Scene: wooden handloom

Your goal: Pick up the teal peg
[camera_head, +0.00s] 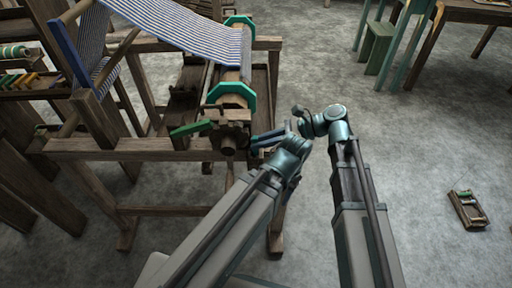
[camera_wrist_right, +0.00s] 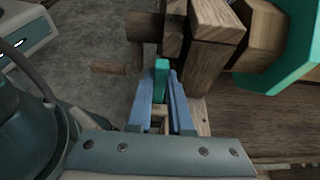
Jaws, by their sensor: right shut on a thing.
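The teal peg (camera_wrist_right: 161,78) shows in the right wrist view, upright in the picture between the two blue fingers of my right gripper (camera_wrist_right: 163,88). The gripper is shut on it, with a finger along each side. The peg is close to the wooden blocks of the loom, and I cannot tell whether it touches them.
The wooden loom (camera_head: 130,150) carries striped cloth (camera_head: 185,30) and a roller with teal rings (camera_head: 232,90). A green bar (camera_head: 190,129) sits left of my gripper. A small wooden object (camera_head: 467,209) lies on the floor at right. The floor between is clear.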

